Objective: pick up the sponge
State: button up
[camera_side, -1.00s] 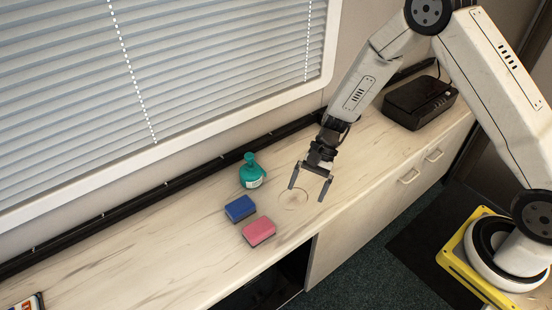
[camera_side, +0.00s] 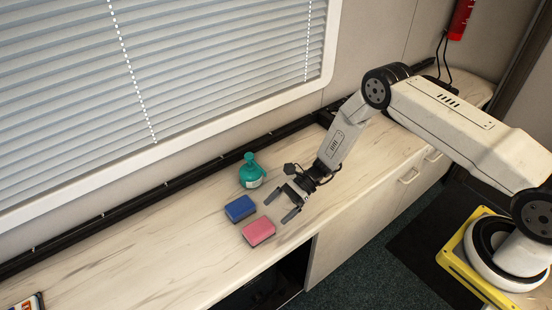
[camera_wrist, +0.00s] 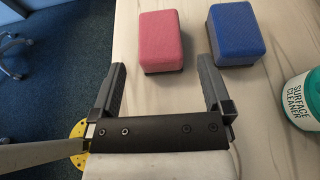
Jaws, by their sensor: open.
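A pink sponge (camera_side: 259,231) with a dark underside lies on the wooden counter. A blue sponge (camera_side: 240,208) lies just behind it, apart from it. In the wrist view the pink sponge (camera_wrist: 160,41) is ahead of and between the fingers, and the blue sponge (camera_wrist: 237,34) is to its right. My gripper (camera_side: 279,206) is open and empty, low over the counter to the right of both sponges, with its fingers pointing towards them. In the wrist view my gripper (camera_wrist: 163,85) touches neither sponge.
A teal surface cleaner bottle (camera_side: 251,172) stands behind the blue sponge; it shows at the right edge of the wrist view (camera_wrist: 302,98). A window with blinds (camera_side: 130,80) is behind.

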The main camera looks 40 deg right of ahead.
aim_at(257, 229)
jog(key=shift+a, duration=0.1)
jog(key=shift+x, duration=1.25)
jog(key=shift+a+f, duration=0.1)
jog(key=shift+x, duration=2.45)
jog(key=shift+s, duration=0.1)
jog(key=c, duration=1)
jog(key=shift+c, duration=0.2)
